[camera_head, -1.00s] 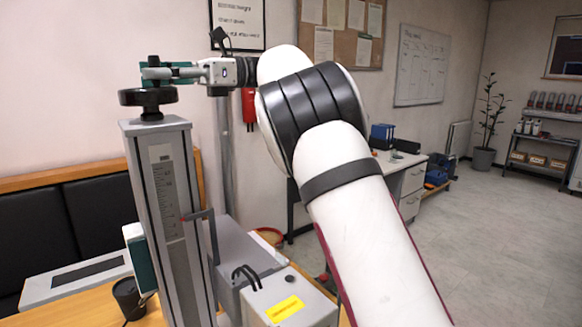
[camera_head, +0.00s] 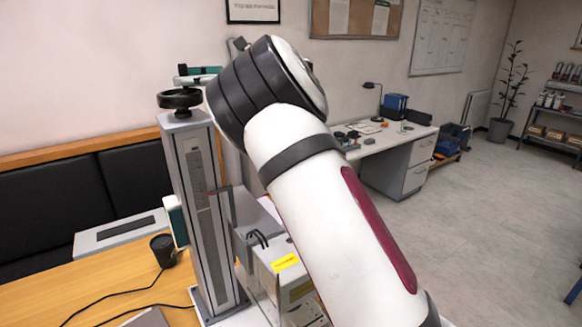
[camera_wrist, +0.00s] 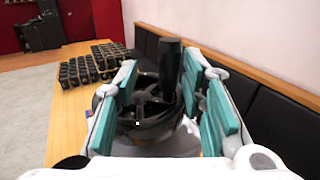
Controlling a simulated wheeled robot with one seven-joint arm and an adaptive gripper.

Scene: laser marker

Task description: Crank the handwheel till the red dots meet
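The black handwheel (camera_head: 180,98) sits on top of the grey column (camera_head: 202,170) of the laser marker. In the wrist view the handwheel (camera_wrist: 150,125) shows with its upright black crank handle (camera_wrist: 170,68). My gripper (camera_wrist: 160,88) is open, with its teal fingers on either side of the handle. The right finger is close to the handle; I cannot tell whether it touches. In the head view a teal finger of my gripper (camera_head: 200,70) shows just above the wheel, and my arm hides the wrist. I cannot make out the red dots in either view.
The marker's grey housing with a yellow label (camera_head: 286,262) stands right of the column, partly behind my arm. A black cup (camera_head: 163,250) and cables lie on the wooden table (camera_head: 110,275). A black padded bench (camera_head: 70,205) runs behind.

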